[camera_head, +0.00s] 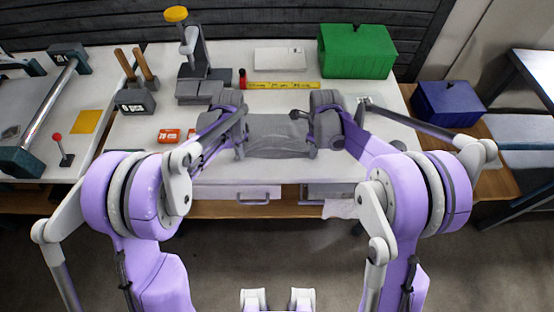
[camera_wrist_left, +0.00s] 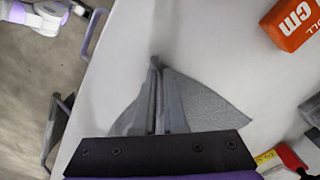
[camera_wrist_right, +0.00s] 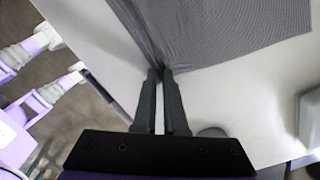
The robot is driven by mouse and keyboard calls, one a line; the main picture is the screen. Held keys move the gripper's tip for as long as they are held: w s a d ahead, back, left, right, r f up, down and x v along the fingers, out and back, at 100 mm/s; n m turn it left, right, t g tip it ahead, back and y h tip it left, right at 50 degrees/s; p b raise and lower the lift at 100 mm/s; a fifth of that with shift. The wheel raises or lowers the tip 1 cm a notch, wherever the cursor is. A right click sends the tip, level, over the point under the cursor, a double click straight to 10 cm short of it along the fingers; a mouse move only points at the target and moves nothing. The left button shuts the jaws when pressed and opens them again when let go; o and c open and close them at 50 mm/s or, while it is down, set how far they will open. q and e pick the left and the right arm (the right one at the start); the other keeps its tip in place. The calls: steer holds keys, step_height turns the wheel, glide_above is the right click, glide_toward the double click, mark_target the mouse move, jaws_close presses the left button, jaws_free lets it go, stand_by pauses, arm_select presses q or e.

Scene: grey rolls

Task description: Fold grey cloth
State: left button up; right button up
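The grey cloth (camera_head: 278,132) lies on the white table between my two grippers, with some wrinkles across it. My left gripper (camera_head: 240,153) is at its left near side. In the left wrist view, the narrow fingers (camera_wrist_left: 157,64) are close together, with grey cloth (camera_wrist_left: 212,100) spreading out on both sides of them. My right gripper (camera_head: 312,152) is at the cloth's right near side. In the right wrist view, its fingertips (camera_wrist_right: 160,72) meet at a corner of the cloth (camera_wrist_right: 230,32). The wrists and arms hide parts of the cloth in the head view.
Orange boxes (camera_head: 169,135) lie left of my left gripper. A yellow ruler (camera_head: 283,86) and a green box (camera_head: 356,50) are behind the cloth. A blue box (camera_head: 447,103) stands at the right. Drawers (camera_head: 240,193) are under the table's front edge.

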arm_select(q)
jaws_close()
arm_select(e)
jaws_close()
